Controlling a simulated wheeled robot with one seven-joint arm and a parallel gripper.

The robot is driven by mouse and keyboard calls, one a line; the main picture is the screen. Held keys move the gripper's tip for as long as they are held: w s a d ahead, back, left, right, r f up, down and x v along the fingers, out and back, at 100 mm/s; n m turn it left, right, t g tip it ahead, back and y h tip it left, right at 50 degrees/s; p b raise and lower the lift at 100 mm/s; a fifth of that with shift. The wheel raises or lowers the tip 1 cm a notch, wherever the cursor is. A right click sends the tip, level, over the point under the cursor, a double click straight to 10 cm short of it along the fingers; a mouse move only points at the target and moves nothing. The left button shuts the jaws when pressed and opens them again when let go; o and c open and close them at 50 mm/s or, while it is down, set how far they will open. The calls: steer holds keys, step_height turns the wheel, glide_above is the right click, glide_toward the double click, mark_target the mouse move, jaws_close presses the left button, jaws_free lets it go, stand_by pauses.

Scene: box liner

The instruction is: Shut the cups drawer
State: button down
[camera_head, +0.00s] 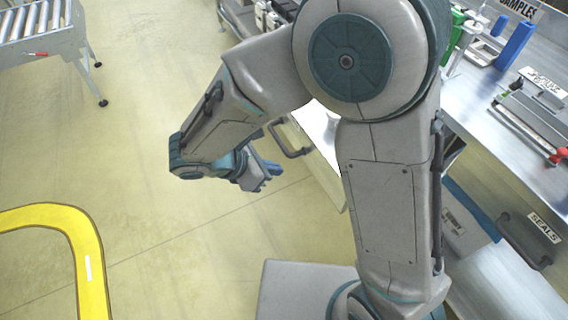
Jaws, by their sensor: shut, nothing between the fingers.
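A pulled-out drawer (325,168) shows between my arm's links, with a pale front panel, a white inside and a dark bar handle (291,142) facing left. My arm hides much of it, and no label on it can be read, so I cannot confirm from a label that it is the cups drawer. My gripper (270,178) is shut and empty, just below and left of that handle in the picture. A gap shows between gripper and handle; their difference in depth is hard to tell.
A steel workbench (470,105) runs along the right, with tools on top. Below it, a drawer labelled SEALS (543,228) has a dark handle and stands near a blue-edged bin (470,208). A roller conveyor (40,35) is at upper left. The floor at left is clear.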

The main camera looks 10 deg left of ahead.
mark_target(318, 167)
steer(key=x, duration=0.3)
steer(key=d+r+x, duration=0.1)
steer(key=x, duration=0.6)
steer(key=shift+w+d+r, duration=0.2)
steer(key=shift+w+d, duration=0.15)
steer(key=shift+w, duration=0.15)
steer(key=shift+w+d, duration=0.3)
steer(key=shift+d, duration=0.1)
